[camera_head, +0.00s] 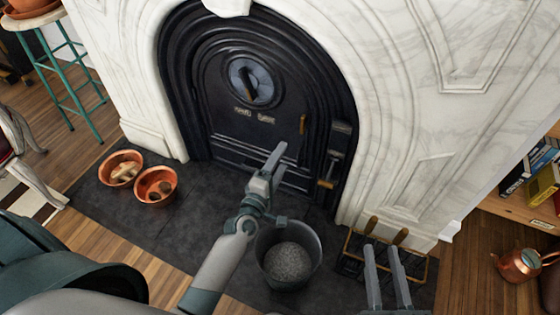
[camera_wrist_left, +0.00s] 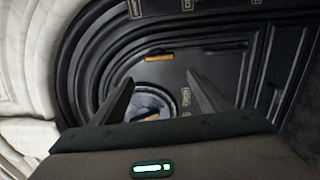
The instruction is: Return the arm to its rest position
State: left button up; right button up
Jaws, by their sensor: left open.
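My left arm comes in from the bottom of the head view. Its gripper (camera_head: 277,158) is in front of the black fireplace door (camera_head: 226,118). In the left wrist view the two fingers of this gripper (camera_wrist_left: 158,92) stand apart with nothing between them, facing the black door and its round dial. My right gripper (camera_head: 384,262) shows at the lower right of the head view. Its two fingers are apart and empty, in front of a wire rack (camera_head: 418,262) with wooden handles.
A grey bucket (camera_head: 263,262) of grey granules stands on the dark hearth (camera_head: 215,225), close below my left gripper. Two copper bowls (camera_head: 155,198) sit at the left. White marble surrounds the door. A teal stool (camera_head: 78,100), bookshelf (camera_head: 515,205) and copper kettle (camera_head: 518,265) stand farther out.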

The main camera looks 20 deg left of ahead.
dwell(0.4)
